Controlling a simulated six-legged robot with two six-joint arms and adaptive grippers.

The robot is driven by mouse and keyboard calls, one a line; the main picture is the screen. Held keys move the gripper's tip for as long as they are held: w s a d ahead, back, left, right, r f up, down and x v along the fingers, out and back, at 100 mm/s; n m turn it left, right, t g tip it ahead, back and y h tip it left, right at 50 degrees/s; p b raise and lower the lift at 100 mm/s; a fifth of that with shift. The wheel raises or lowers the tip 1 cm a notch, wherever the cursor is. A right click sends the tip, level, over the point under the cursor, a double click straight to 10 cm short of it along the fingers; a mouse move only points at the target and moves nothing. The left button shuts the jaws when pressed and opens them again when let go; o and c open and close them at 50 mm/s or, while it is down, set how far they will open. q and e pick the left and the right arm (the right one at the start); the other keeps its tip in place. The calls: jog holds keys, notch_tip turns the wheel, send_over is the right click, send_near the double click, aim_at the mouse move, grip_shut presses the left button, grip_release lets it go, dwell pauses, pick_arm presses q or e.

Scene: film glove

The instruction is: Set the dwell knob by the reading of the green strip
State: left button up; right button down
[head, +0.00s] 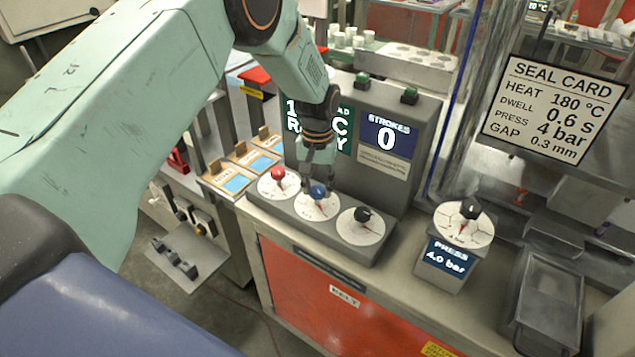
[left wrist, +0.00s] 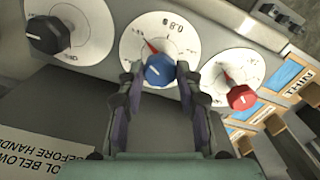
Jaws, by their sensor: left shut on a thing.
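The blue knob (head: 318,191) is the middle one of three on the grey console. In the left wrist view the blue knob (left wrist: 159,70) sits on a white dial (left wrist: 185,32) with a red pointer and small print that looks like 0.8. My left gripper (head: 318,176) comes down from above and is shut on the blue knob, one finger on each side. The seal card (head: 553,108) reads dwell 0.6 S. No green strip can be made out for certain; a dark green screen (head: 344,128) is partly hidden by my left gripper. My right gripper is not in view.
A red knob (head: 278,173) and a black knob (head: 362,214) flank the blue one closely. A press dial (head: 464,222) stands to the right, its display reading 4.0 bar. A blue screen (head: 388,135) shows strokes 0. Tan holders (head: 245,158) stand left of the console.

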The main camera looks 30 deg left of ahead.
aim_at(317, 189)
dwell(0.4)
pick_arm(q)
jog(key=o, duration=1.2)
jog(key=shift+c, duration=0.2)
jog(key=shift+r, duration=0.1)
notch_tip(317, 189, up, 12)
